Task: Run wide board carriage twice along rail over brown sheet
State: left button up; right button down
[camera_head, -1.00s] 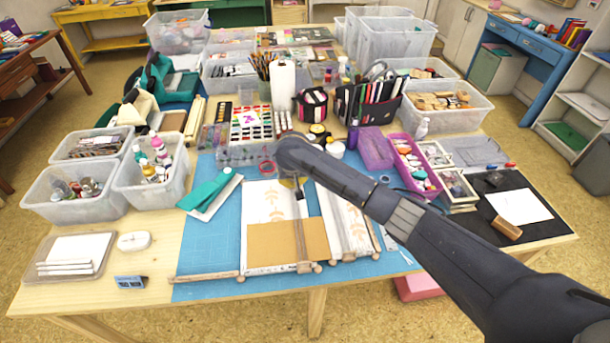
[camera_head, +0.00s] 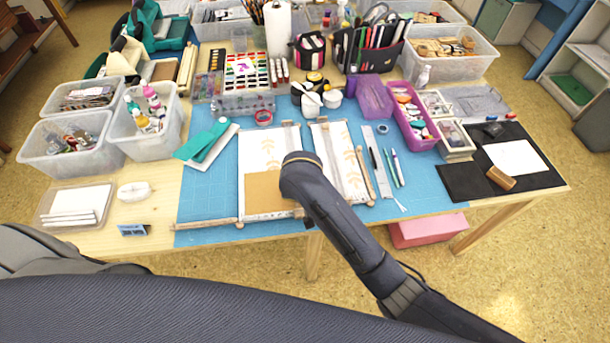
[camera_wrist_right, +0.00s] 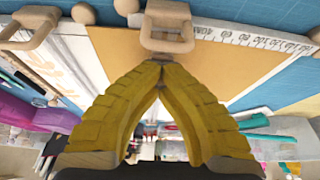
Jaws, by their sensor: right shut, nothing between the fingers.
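The wide white leaf-print board (camera_head: 262,153) lies on the blue mat, with the brown sheet (camera_head: 262,188) on its near half. A ruler-marked rail (camera_head: 270,216) runs along its near edge and shows in the right wrist view (camera_wrist_right: 235,37). There, a wooden carriage with a loop handle (camera_wrist_right: 167,45) straddles the rail at the brown sheet's edge. My right gripper (camera_wrist_right: 160,66) is shut and empty, its yellow fingertips close below the handle; contact is unclear. My right arm hides it in the head view. My left gripper is out of view.
The narrow leaf-print board (camera_head: 342,160) lies beside the wide one, with pens and a steel ruler (camera_head: 376,160) to its right. A purple tray (camera_head: 413,118) and pots (camera_head: 315,100) stand behind. The mat's right front is clear.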

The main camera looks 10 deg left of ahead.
jog(key=shift+s+d+f, duration=0.1)
jog(key=shift+s+d, duration=0.15)
jog(key=shift+s, duration=0.35)
jog(key=shift+s+d, duration=0.25)
jog(key=shift+s, duration=0.3)
jog(key=c, duration=2.1)
grip_release()
jog(key=shift+c, duration=0.2)
jog(key=o, duration=0.9)
jog(key=shift+o, duration=0.2)
jog(key=shift+w, duration=0.1)
